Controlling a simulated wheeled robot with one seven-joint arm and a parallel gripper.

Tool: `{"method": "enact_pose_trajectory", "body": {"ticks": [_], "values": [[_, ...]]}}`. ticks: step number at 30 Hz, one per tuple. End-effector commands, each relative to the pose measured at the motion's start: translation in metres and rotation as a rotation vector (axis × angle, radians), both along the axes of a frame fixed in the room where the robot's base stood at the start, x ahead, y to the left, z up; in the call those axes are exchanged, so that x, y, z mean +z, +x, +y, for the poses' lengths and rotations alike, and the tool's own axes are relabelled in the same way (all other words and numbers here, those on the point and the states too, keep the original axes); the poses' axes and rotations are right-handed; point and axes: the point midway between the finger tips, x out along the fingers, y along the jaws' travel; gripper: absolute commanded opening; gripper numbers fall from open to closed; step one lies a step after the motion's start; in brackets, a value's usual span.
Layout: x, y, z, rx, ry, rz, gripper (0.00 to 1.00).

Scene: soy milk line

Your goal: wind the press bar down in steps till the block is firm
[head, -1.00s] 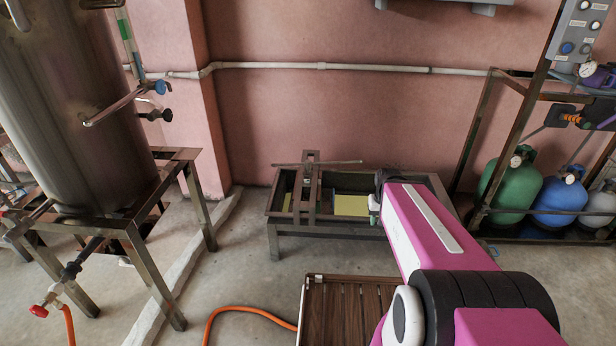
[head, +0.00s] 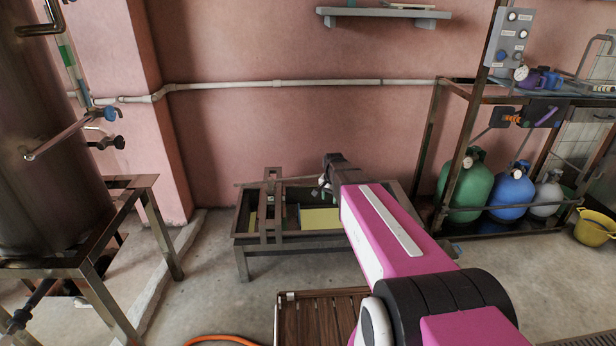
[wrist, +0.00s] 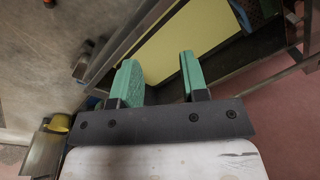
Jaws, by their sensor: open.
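The press (head: 270,212) stands in a dark metal trough (head: 290,243) on legs against the pink wall. Its upright frame is at the trough's left part, and a thin bar (head: 252,182) lies across its top, partly hidden by my arm. A pale yellow block (head: 319,218) lies in the trough right of the frame; it also shows in the wrist view (wrist: 190,38). My gripper (wrist: 158,72) is open and empty, its green fingers apart above the trough's edge and the yellow surface.
A slatted wooden rack (head: 322,315) stands in front of the trough. A steel tank (head: 50,170) on a stand (head: 75,265) is at left. Green (head: 464,190) and blue (head: 510,192) gas bottles stand under a frame at right. An orange hose (head: 220,338) lies on the floor.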

Motion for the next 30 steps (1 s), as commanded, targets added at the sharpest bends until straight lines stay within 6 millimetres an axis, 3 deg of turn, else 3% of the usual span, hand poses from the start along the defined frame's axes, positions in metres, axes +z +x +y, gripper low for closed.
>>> {"method": "enact_pose_trajectory", "body": {"ticks": [1,6,9,12,15,18,23,30], "values": [[-0.002,0.050,0.006,-0.086,0.011,-0.012,0.41],[0.007,0.158,0.024,-0.395,0.055,-0.048,0.41],[0.015,0.212,0.034,-0.555,0.084,-0.065,0.41],[0.022,0.250,0.043,-0.680,0.107,-0.076,0.41],[0.028,0.273,0.048,-0.761,0.124,-0.083,0.41],[0.030,0.282,0.051,-0.801,0.133,-0.085,0.41],[0.025,0.283,0.051,-0.811,0.134,-0.086,0.41],[-0.003,0.288,0.052,-0.809,0.133,-0.084,0.41]]}}
